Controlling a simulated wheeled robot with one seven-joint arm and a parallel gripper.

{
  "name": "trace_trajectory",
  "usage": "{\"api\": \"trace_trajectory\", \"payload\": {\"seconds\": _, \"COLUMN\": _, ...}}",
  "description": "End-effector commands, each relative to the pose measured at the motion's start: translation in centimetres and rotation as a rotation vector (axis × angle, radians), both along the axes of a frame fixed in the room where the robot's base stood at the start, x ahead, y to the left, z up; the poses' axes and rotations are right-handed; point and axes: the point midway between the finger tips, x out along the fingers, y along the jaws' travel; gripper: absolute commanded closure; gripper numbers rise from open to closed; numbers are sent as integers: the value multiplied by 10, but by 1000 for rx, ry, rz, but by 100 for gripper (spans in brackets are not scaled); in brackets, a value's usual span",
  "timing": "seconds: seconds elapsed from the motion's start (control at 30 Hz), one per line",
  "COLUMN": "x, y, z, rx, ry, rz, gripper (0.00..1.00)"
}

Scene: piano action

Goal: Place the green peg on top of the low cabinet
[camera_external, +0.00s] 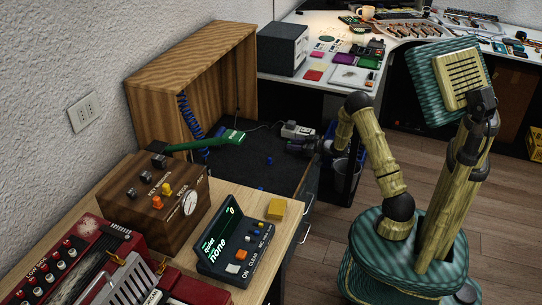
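My arm reaches left from the robot's base, and my dark gripper (293,146) is over the right edge of a dark-topped low unit (240,168). The gripper is too small and dark to show whether its fingers are open or hold anything. A long green piece (207,142) lies left of the gripper, apart from it, partly in front of the wooden box. I cannot tell whether it is the green peg; no other clear green peg shows. The dark-topped unit with a drawer front may be the low cabinet, but I cannot be sure.
An open wooden box (180,75) stands at the back left. A small blue piece (268,160) lies on the dark top. A white device (298,131) is behind the gripper. A brown control box (150,205) and a dark display unit (232,240) crowd the front bench.

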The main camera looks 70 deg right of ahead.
Motion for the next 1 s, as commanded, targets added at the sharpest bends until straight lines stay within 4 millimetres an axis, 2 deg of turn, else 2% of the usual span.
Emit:
{"api": "trace_trajectory", "payload": {"seconds": 0.27, "x": -4, "y": -1, "z": 5, "rx": 1, "ry": 1, "rz": -2, "gripper": 65}}
{"api": "trace_trajectory", "payload": {"seconds": 0.47, "x": -34, "y": -1, "z": 11, "rx": 2, "ry": 2, "rz": -4, "gripper": 65}}
{"api": "trace_trajectory", "payload": {"seconds": 0.8, "x": -99, "y": -1, "z": 21, "rx": 2, "ry": 1, "rz": -4, "gripper": 65}}
{"api": "trace_trajectory", "payload": {"seconds": 1.0, "x": -118, "y": 0, "z": 22, "rx": 1, "ry": 1, "rz": -1, "gripper": 65}}
